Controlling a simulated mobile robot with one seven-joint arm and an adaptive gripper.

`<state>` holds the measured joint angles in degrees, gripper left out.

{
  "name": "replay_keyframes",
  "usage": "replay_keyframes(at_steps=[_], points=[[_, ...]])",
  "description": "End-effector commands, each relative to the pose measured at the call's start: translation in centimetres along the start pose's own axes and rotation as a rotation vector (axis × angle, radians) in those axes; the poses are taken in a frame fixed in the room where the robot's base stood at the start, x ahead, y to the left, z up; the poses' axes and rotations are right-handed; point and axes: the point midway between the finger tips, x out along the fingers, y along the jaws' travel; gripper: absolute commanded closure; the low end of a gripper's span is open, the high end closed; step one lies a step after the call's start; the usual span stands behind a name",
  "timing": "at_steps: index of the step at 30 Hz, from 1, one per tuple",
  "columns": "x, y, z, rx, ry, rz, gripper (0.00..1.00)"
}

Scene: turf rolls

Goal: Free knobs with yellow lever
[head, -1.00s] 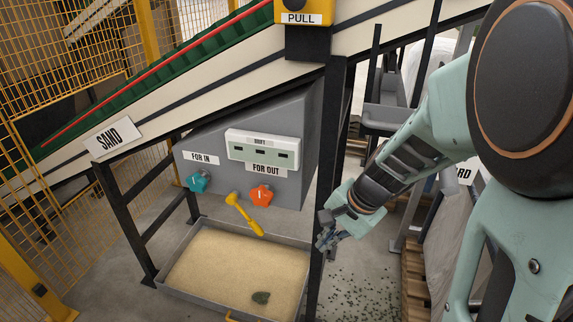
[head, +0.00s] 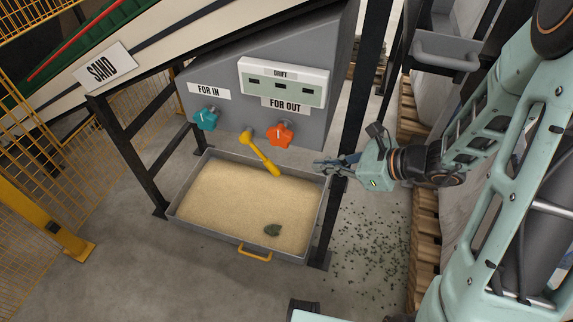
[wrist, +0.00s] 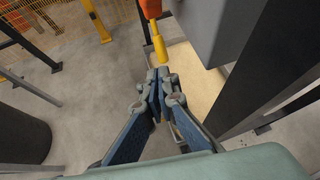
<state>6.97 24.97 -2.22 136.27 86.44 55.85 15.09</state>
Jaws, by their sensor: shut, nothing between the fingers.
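The yellow lever (head: 262,155) slopes down to the right from the front of the grey box, between the two knobs. The teal knob (head: 205,119) is under the FOR IN label, and the orange knob (head: 280,134) is under the FOR OUT label. My gripper (head: 318,168) is shut and empty, to the right of the lever's lower end and apart from it. In the wrist view, the gripper's closed fingertips (wrist: 160,75) point toward the yellow lever (wrist: 159,48), with the orange knob (wrist: 151,8) beyond. Whether the fingertips touch the lever is unclear there.
A tray of sand (head: 190,224) with a dark green lump (head: 272,230) lies below the box. A black post (head: 352,130) stands close beside my gripper. A white panel marked DRIFT (head: 283,82) is above the orange knob. Green bits litter the floor at right.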

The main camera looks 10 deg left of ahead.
Motion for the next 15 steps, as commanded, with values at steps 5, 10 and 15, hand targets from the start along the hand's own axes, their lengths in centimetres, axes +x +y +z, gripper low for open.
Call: replay_keyframes(at_steps=[5, 10, 15], points=[[1.5, 0.1, -0.1, -0.002, 0.0, 0.003, 1.0], [4.9, 0.2, -0.2, -0.003, 0.0, 0.006, 1.0], [8.7, 0.2, -0.2, -0.003, 0.0, 0.006, 1.0]])
